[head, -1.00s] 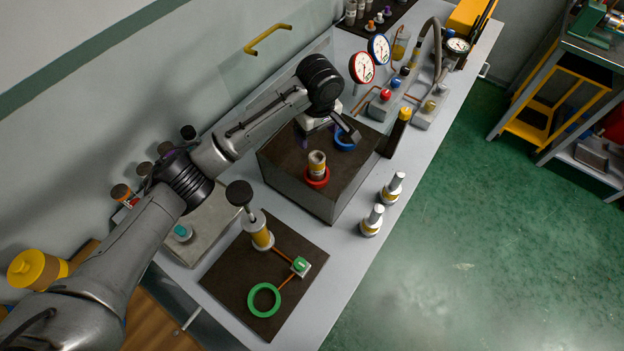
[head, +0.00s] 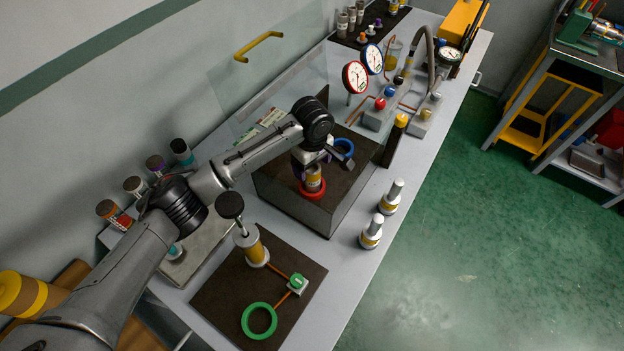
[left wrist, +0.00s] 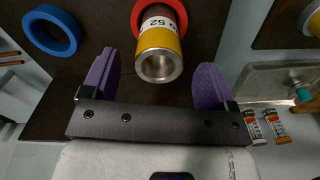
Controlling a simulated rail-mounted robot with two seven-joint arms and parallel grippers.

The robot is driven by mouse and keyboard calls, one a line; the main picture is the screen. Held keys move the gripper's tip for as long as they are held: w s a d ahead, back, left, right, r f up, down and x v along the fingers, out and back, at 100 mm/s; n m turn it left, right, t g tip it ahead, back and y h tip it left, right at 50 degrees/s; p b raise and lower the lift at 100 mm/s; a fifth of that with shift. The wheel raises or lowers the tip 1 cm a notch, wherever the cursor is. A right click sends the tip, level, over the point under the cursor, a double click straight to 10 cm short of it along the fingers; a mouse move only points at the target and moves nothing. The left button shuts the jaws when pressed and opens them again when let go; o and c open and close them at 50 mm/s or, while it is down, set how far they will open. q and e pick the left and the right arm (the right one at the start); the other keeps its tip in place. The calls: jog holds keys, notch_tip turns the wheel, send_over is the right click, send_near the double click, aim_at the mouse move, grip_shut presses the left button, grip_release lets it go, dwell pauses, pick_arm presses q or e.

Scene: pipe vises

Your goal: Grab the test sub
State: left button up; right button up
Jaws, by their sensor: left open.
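The test sub (head: 313,179), a short metal cylinder with a yellow band and a white label, stands in a red ring (head: 312,194) on the dark-topped block. In the left wrist view the sub (left wrist: 159,52) shows its open metal end towards the camera, with the red ring (left wrist: 137,14) behind it. My left gripper (head: 312,160) is just above and beside the sub. In the wrist view its two purple fingers are spread, and the sub lies between their lines, near the fingertips (left wrist: 156,68). No contact can be made out. My right gripper is not in view.
A blue ring (head: 344,148) lies behind the sub on the same block. A clear panel and dial gauges (head: 355,77) stand farther back. Two silver-topped bottles (head: 371,232) stand at right. A pump-like cylinder (head: 252,246) and green ring (head: 260,321) are in front.

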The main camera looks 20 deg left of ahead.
aim_at(312, 172)
pick_arm(q)
notch_tip(312, 172, down, 5)
jog(key=shift+r+b, duration=0.1)
jog(key=shift+b, duration=0.4)
jog(key=shift+c, duration=0.5)
jog(key=c, duration=1.2)
jog(key=shift+c, duration=0.5)
jog(key=shift+r, duration=0.15)
